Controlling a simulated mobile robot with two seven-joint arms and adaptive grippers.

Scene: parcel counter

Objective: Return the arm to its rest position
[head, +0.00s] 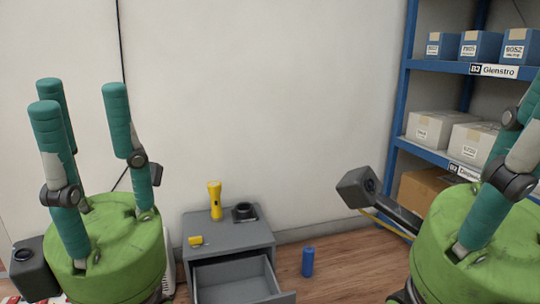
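My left gripper (80,98) stands at the left of the head view, with a green palm and teal fingers pointing up. Its fingers are spread apart with nothing between them. My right gripper (524,108) is at the right edge, with its fingers tilted up and to the right. Its fingertips are cut off by the frame, so I cannot tell whether it is open or shut. Neither gripper appears to touch anything in the room.
A grey cabinet (227,239) with an open drawer (238,280) stands between the arms. On it are a yellow flashlight (215,200), a small yellow object (195,241) and a dark object (244,212). A blue cylinder (308,262) stands on the floor. A blue shelf (400,95) holds boxes.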

